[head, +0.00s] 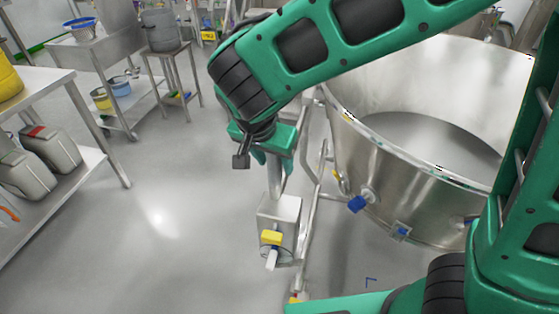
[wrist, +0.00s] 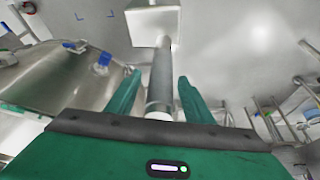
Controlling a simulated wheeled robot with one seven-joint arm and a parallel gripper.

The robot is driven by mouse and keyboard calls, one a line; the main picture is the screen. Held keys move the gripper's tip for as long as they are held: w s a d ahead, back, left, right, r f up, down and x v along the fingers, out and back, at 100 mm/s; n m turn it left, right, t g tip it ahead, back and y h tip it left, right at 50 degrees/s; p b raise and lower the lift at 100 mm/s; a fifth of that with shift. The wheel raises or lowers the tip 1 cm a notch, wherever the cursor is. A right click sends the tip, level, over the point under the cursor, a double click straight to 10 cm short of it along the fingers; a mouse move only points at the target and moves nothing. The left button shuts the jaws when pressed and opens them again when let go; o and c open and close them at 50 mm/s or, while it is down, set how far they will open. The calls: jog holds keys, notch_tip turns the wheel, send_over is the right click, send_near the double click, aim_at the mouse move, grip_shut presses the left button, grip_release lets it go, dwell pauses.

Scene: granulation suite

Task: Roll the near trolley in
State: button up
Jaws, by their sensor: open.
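The near trolley appears to be the large round steel vessel (head: 410,205) at the right of the head view, which also shows at the left of the wrist view (wrist: 70,80). Tubular steel framing (head: 312,205) stands at its left side. A grey post (head: 277,180) rises beside it from a pale box (head: 280,212) with a yellow part. My gripper (head: 262,152) is at this post's upper end. In the wrist view its open fingers (wrist: 157,85) lie either side of the post (wrist: 162,75), with gaps visible. The trolley's wheels are hidden.
A stand with a pot (head: 160,32) is behind. Open floor (head: 150,220) lies left of the post.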

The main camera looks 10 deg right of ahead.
jog(key=shift+w+d+f, duration=0.1)
jog(key=shift+w+f, duration=0.05)
jog(key=shift+f, duration=0.25)
